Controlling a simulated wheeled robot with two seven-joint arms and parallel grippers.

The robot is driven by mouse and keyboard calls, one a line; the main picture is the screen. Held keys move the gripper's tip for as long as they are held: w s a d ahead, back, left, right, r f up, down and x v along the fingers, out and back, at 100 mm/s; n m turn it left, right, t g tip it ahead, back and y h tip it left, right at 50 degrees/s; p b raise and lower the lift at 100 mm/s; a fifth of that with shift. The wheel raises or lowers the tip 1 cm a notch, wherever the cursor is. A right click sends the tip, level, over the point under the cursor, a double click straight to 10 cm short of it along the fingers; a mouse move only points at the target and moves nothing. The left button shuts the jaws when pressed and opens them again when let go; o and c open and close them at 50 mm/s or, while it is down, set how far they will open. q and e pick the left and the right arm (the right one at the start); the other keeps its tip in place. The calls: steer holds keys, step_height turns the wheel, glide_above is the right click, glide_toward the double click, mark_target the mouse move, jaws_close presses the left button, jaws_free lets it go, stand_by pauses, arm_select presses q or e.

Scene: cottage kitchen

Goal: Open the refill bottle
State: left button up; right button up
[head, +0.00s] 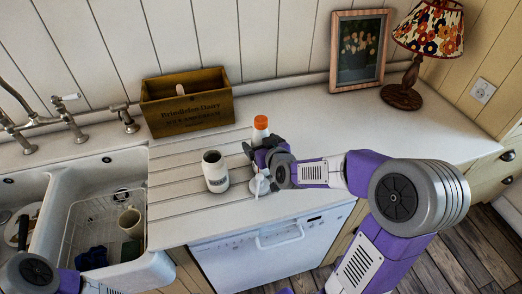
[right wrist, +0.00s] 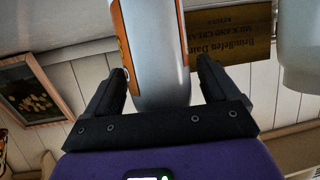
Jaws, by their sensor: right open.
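The refill bottle (head: 261,123), white with an orange cap, stands upright on the white counter. In the right wrist view the bottle's white body (right wrist: 153,55), with an orange-edged label, lies between the two open fingers (right wrist: 162,75). The fingers stand on either side of it with gaps. Its cap is outside that view. My left gripper is not in view; only part of my left arm shows at the lower left.
A white jar (head: 215,172) with a dark open top stands left of my right gripper. A wooden crate (head: 187,103) stands behind. The sink (head: 105,170) is left; a framed picture (head: 358,48) and lamp (head: 402,96) are right.

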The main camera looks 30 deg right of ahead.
mark_target(260, 118)
steer(key=c, duration=1.3)
step_height(260, 118, up, 10)
steer(key=p, duration=0.4)
steer(key=shift+r+p, duration=0.1)
steer(key=shift+p, duration=0.25)
steer(key=o, duration=0.6)
jaws_close()
